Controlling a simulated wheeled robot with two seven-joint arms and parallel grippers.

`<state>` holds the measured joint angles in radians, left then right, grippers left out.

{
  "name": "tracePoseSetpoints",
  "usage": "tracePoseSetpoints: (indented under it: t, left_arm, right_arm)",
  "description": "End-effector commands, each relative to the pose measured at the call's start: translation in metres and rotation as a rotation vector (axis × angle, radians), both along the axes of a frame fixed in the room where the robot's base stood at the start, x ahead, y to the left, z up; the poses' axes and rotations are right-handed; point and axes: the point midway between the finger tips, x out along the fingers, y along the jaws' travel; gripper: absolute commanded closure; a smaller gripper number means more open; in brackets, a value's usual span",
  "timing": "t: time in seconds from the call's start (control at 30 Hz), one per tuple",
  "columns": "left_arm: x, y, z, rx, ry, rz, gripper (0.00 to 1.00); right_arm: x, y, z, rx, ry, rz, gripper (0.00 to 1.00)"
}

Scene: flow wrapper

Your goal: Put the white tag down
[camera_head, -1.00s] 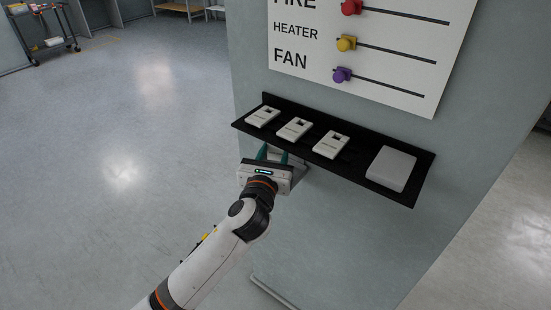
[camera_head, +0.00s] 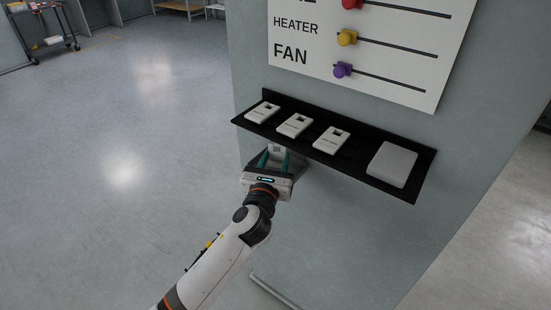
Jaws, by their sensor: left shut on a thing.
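My left gripper (camera_head: 274,160) is in front of the black shelf's front edge, toward its left part. Its teal fingers are shut on a small white tag (camera_head: 277,149) with a dark mark, which shows between the fingertips close to the shelf edge. Whether this tag touches the shelf cannot be told. Three similar white tags lie in a row on the black shelf (camera_head: 352,162): a left one (camera_head: 260,115), a middle one (camera_head: 293,128) and a right one (camera_head: 329,143). My right gripper is not in view.
A larger plain white block (camera_head: 391,165) lies at the shelf's right end. A white panel (camera_head: 405,75) above has a yellow knob (camera_head: 346,37) and a purple knob (camera_head: 342,70) on slots, labelled HEATER and FAN.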

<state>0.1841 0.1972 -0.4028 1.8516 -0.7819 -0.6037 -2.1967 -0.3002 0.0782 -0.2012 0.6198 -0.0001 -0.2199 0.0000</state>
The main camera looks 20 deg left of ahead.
Motion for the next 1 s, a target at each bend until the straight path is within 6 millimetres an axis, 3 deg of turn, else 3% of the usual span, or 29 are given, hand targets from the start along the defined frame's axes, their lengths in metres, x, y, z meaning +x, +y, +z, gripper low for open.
tracePoseSetpoints:
  t: [0.2, 0.23, 0.33, 0.63, 0.77, 1.0]
  left_arm:
    - [0.000, 0.000, -0.004, 0.000, 0.000, -0.001, 0.81]
    - [0.000, 0.000, -0.004, 0.000, 0.001, -0.001, 0.55]
    - [0.000, 0.000, -0.004, 0.000, 0.001, -0.001, 0.39]
    - [0.000, 0.000, -0.002, -0.001, 0.000, -0.001, 0.39]
    - [0.000, 0.000, 0.011, -0.002, -0.001, -0.001, 0.39]
    - [-0.049, -0.003, 0.004, 0.001, 0.002, -0.003, 0.39]
  right_arm:
    - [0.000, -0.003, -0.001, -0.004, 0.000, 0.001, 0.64]
    - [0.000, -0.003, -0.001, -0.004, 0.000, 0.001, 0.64]
    - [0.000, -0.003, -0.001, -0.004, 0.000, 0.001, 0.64]
    - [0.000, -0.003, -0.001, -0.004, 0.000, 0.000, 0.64]
    - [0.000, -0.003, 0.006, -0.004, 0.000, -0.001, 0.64]
    - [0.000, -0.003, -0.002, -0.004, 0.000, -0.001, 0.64]
